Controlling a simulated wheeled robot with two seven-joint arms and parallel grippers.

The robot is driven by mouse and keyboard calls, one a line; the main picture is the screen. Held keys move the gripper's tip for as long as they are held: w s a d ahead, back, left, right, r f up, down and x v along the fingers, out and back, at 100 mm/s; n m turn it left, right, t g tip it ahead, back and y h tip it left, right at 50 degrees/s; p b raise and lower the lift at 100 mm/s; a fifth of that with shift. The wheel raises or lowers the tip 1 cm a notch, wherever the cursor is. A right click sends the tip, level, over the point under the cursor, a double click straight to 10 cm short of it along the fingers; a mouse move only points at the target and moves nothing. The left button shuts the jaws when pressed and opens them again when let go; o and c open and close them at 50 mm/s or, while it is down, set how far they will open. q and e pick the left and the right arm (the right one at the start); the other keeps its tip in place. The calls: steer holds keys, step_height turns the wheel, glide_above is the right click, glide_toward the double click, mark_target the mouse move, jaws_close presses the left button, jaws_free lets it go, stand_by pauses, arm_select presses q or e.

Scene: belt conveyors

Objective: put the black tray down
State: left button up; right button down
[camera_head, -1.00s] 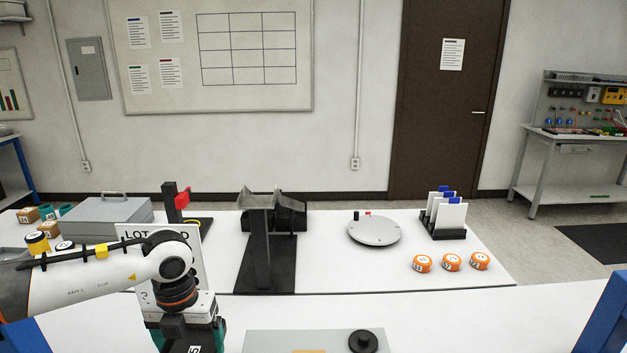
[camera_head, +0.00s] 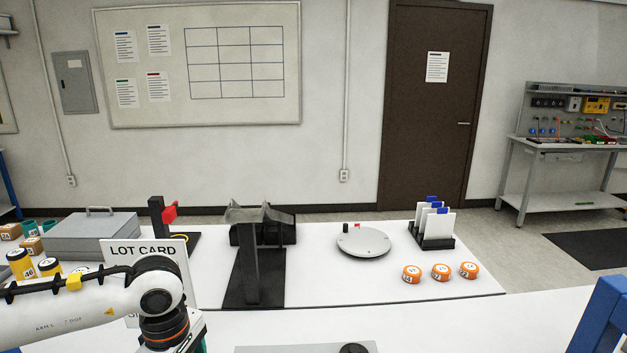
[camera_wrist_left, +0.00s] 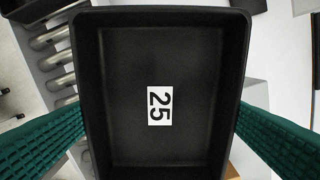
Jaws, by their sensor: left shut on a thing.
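The black tray (camera_wrist_left: 195,125) fills the middle of the left wrist view. It is empty and has a white label with the number 25 on its floor. My left gripper (camera_wrist_left: 160,137) has one green ribbed finger on each side of the tray, and it is shut on the tray. In the head view my left arm comes in at the lower left, and its gripper and the tray are below the picture edge. The surface under the tray is mostly hidden. My right gripper is in neither view.
Metal rollers (camera_wrist_left: 55,62) show beside the tray in the left wrist view. The white table holds a lot card (camera_head: 143,250), a black stand (camera_head: 248,265), a round grey disc (camera_head: 363,243) and orange pucks (camera_head: 441,272). A grey panel (camera_head: 300,349) lies at the bottom edge.

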arm_select(q)
steer(key=m, duration=0.2)
steer(key=s+m, duration=0.1)
steer(key=m, duration=0.2)
steer(key=d+m, duration=0.1)
steer(key=m, duration=0.1)
steer(key=shift+s+f+m, duration=0.2)
steer(key=shift+s+m, duration=0.1)
steer(key=shift+s, duration=0.1)
steer(key=m, duration=0.2)
steer(key=s+m, duration=0.1)
steer(key=m, duration=0.4)
steer(key=shift+s+d+f, duration=0.15)
steer(key=shift+s+d, duration=0.1)
steer(key=shift+s, duration=0.05)
steer(key=shift+m, duration=0.3)
